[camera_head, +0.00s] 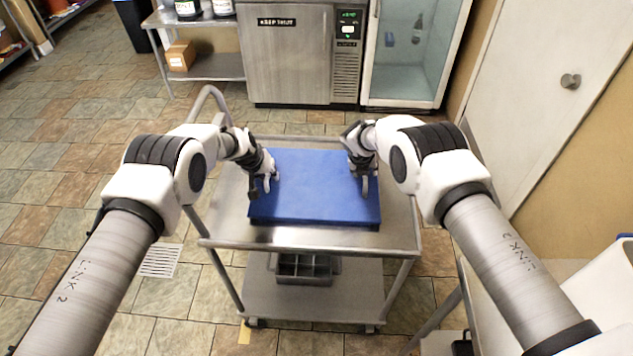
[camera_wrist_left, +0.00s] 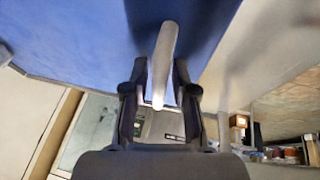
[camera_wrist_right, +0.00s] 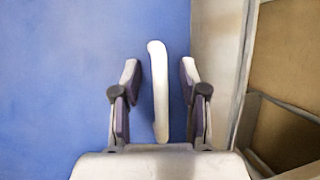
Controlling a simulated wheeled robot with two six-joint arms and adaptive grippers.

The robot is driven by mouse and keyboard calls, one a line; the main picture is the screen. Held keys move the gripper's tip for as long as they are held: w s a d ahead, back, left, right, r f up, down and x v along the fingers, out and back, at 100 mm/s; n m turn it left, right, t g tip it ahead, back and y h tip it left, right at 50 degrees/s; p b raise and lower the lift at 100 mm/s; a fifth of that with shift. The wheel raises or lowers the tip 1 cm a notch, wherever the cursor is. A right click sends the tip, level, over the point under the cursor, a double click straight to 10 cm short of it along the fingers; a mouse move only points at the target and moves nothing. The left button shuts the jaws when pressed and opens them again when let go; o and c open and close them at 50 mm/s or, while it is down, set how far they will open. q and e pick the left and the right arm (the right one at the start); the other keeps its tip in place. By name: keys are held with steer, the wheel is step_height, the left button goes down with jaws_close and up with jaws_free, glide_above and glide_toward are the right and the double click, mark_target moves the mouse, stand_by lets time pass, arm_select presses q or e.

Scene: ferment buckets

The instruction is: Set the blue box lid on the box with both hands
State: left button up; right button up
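The blue box lid (camera_head: 314,190) lies flat on the top shelf of a metal cart. Whether a box is under it cannot be told. A pale handle stands near each side of the lid. My left gripper (camera_head: 268,188) is low over the lid's left side. In the left wrist view the left handle (camera_wrist_left: 163,60) lies between its parted fingers. My right gripper (camera_head: 364,182) is over the lid's right side. In the right wrist view the right handle (camera_wrist_right: 159,90) lies between its open fingers, with a gap on both sides.
The cart (camera_head: 230,215) has a bare metal rim around the lid and a grey divided tray (camera_head: 305,269) on its lower shelf. A white container (camera_head: 605,290) is at the lower right. A steel appliance (camera_head: 288,55) and a glass-door cabinet (camera_head: 413,50) stand behind.

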arm_select(q)
jaws_close()
arm_select(e)
steer(key=c, duration=0.5)
jaws_close()
arm_select(q)
steer(key=shift+r, duration=0.15)
arm_select(e)
steer(key=shift+r, duration=0.15)
